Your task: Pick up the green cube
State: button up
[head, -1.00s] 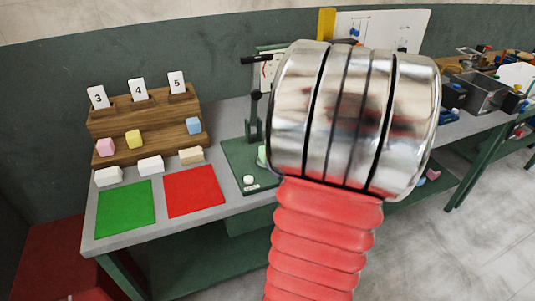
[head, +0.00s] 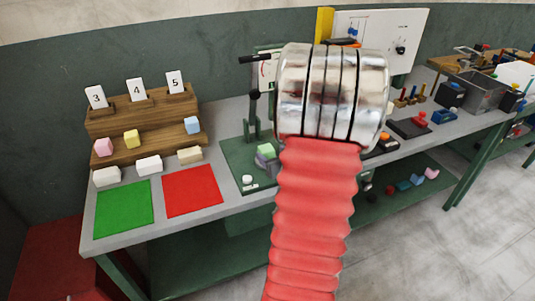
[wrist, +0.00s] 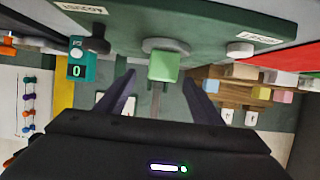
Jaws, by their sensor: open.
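The green cube (head: 266,150) sits on a grey round pad (head: 262,161) on the green base of a press, partly beside my arm in the head view. In the wrist view, which is upside down, the green cube (wrist: 163,66) lies straight ahead on the grey pad (wrist: 166,46). My gripper (wrist: 158,78) is open, with one dark finger on each side of the cube's line. The cube appears beyond the fingertips, and I see no contact. My gripper is hidden behind my arm in the head view.
The press has a dark lever (head: 254,100) and a white knob (head: 247,179) on its base. Left are a wooden rack (head: 150,130) with pink, yellow and blue blocks, a green mat (head: 123,208) and a red mat (head: 192,190). A grey bin (head: 474,91) stands right.

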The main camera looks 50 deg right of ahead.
aim_at(269, 152)
jog(key=shift+w+d+f, duration=0.1)
jog(key=shift+w, duration=0.05)
jog(key=shift+x, duration=2.5)
jog(key=shift+f, duration=0.1)
jog(key=c, duration=1.2)
jog(key=shift+r, duration=5.05)
